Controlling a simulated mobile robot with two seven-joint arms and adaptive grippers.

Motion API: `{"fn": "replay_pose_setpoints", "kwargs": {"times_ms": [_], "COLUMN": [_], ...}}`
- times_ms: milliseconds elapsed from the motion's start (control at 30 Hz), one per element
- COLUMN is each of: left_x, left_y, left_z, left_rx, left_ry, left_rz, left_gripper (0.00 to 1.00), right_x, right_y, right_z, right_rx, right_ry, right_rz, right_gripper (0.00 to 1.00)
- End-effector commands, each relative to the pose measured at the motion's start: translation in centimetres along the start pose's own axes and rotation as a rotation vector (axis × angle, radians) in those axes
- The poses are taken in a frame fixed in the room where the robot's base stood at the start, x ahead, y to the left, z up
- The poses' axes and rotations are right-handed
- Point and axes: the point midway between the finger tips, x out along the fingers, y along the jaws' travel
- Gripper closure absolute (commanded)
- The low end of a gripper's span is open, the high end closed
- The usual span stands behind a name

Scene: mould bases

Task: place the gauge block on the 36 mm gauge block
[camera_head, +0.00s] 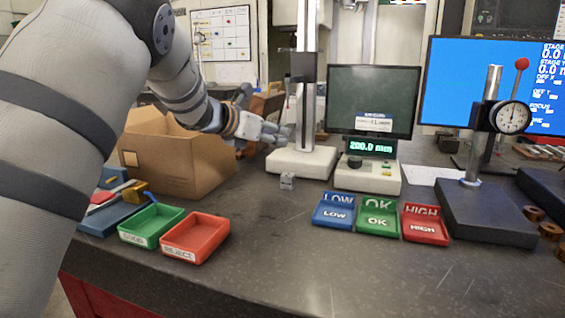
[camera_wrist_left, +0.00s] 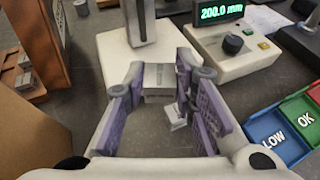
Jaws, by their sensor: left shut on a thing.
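My left gripper (camera_head: 279,136) is in front of the white stand's column, above the bench. In the left wrist view its purple-padded fingers (camera_wrist_left: 167,82) are shut on a grey gauge block (camera_wrist_left: 158,84), held crosswise between the tips. A small light-grey block (camera_head: 287,181) stands on the bench below and apart from the gripper. My right gripper is out of view.
The white-based stand (camera_head: 302,160) is just behind the small block, with a 200.0 mm readout unit (camera_head: 368,176) to its right. LOW (camera_head: 334,215), OK (camera_head: 378,220) and HIGH (camera_head: 425,227) trays are at front right. A cardboard box (camera_head: 172,165) stands left.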

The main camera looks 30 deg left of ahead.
Motion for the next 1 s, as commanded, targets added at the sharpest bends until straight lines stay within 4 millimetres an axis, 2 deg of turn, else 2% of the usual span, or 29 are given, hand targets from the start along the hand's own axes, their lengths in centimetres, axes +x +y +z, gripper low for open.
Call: {"fn": "replay_pose_setpoints", "kwargs": {"times_ms": [33,233,300,400,700,733,800,1000], "left_x": [0.8,2.3,2.8,3.3,3.5,3.5,3.5,3.5], "left_y": [-0.8,-2.7,-2.7,-2.7,-2.6,-2.6,-2.6,-2.6], "left_z": [-1.1,-3.2,-4.6,-5.7,-6.1,-6.2,-6.1,-6.1], "left_rx": [-0.002,-0.001,-0.004,-0.002,0.001,0.001,0.001,0.0], "left_ry": [0.006,0.007,0.008,0.005,0.005,0.006,0.006,0.005], "left_rz": [-0.003,-0.002,-0.001,-0.001,-0.001,-0.001,-0.001,-0.001], "left_gripper": [1.0,1.0,1.0,1.0,1.0,0.73,0.57,0.55], "right_x": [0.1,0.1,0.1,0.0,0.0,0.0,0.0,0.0], "right_y": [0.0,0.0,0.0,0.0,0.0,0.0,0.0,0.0], "right_z": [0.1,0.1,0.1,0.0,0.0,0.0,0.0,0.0], "right_rx": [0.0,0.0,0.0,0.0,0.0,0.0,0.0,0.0], "right_ry": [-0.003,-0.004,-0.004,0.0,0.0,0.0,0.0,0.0], "right_rz": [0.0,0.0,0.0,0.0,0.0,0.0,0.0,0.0], "right_gripper": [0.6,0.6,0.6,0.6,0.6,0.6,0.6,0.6]}}
